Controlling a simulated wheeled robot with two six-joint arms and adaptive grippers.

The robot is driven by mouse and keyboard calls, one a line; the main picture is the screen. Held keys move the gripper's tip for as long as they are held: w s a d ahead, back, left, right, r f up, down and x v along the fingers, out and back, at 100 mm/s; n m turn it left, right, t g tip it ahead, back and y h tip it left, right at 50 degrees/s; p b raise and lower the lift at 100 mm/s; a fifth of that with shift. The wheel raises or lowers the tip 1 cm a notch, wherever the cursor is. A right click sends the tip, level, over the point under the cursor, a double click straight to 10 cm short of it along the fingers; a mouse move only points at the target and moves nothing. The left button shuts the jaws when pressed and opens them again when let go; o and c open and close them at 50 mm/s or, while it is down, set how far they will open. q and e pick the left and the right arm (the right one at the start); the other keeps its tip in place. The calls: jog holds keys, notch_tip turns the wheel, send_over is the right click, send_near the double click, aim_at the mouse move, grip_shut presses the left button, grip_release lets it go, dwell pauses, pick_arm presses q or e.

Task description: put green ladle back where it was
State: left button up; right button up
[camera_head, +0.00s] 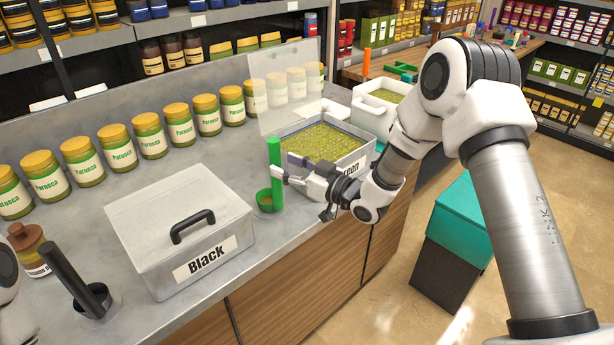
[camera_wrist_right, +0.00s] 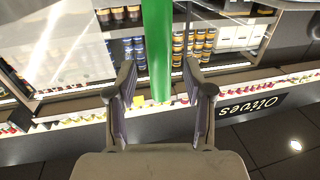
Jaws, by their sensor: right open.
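The green ladle (camera_head: 275,162) stands upright on the counter in the head view, between the black-labelled and green-labelled boxes. A small green cup (camera_head: 265,201) is at its foot; I cannot tell whether this is its bowl or a holder. My right gripper (camera_head: 286,167) is open at the handle, coming from the right. In the right wrist view, the green handle (camera_wrist_right: 157,45) shows between the two spread fingers of the gripper (camera_wrist_right: 160,82); contact cannot be told. My left gripper is out of view.
The lidded metal box labelled Black (camera_head: 180,262) stands left of the ladle. The open metal box of green olives (camera_head: 352,166) stands behind the gripper. A black ladle (camera_head: 66,274) stands at the left. Several jars (camera_head: 148,137) line the counter's back.

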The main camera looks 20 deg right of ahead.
jog(key=b+v, duration=0.1)
jog(key=v, duration=0.7)
jog(key=s+a+f+m+g+h, duration=0.15)
jog(key=s+f+g+h, duration=0.35)
jog(key=f, duration=0.7)
jog(key=s+a+f+m+g, duration=0.1)
jog(key=s+f+m+g, duration=0.2)
jog(key=s+f, duration=0.65)
jog(key=s+f+m+g+h, duration=0.1)
jog(key=s+f+g+h, duration=0.1)
jog(key=s+f, duration=0.4)
jog(key=s+d+f+m+g+h, duration=0.1)
jog(key=s+f+g, duration=0.4)
jog(key=s, duration=0.8)
jog(key=shift+s+d+f+h, duration=0.3)
jog(key=shift+f+h, duration=0.3)
jog(key=shift+f, duration=0.3)
